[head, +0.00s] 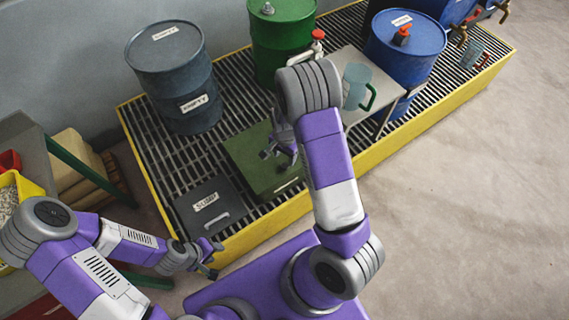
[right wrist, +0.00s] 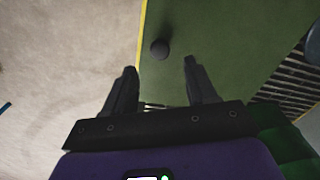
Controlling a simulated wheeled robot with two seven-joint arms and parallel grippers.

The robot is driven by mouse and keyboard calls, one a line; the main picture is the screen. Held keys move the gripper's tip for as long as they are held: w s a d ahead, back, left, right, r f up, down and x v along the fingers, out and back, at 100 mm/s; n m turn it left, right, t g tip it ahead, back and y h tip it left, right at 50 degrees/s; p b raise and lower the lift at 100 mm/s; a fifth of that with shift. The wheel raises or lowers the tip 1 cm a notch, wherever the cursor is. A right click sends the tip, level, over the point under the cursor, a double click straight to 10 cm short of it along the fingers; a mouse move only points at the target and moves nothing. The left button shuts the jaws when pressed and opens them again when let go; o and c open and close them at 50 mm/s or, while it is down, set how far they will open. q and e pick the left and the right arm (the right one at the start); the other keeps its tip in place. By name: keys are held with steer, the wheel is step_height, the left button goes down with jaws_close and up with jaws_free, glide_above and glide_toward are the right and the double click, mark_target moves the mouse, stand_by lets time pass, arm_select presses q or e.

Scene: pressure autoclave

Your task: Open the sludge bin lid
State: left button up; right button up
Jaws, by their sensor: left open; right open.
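The sludge bin is a low green box with a flat green lid (head: 246,158), sitting on the grated platform, and its lid looks closed. A small pale label is on its front. In the right wrist view the green lid (right wrist: 230,40) carries a dark round knob (right wrist: 160,49). My right gripper (head: 277,150) is over the lid; its open fingers (right wrist: 160,78) point toward the knob, which appears just beyond and between the tips, with nothing held. My arm hides part of the lid in the head view. My left gripper (head: 211,259) is open and empty by the platform's front edge.
A dark hatch labelled SUMP (head: 210,207) lies left of the bin. Behind stand a grey-blue drum (head: 170,75) marked EMPTY and a green drum (head: 280,35). A grey stand holds a jug (head: 355,85); a blue drum (head: 405,50) is right. Floor at right is clear.

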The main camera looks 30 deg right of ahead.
mark_target(285, 165)
step_height(285, 165, down, 6)
steer(key=shift+b, duration=0.85)
jaws_close()
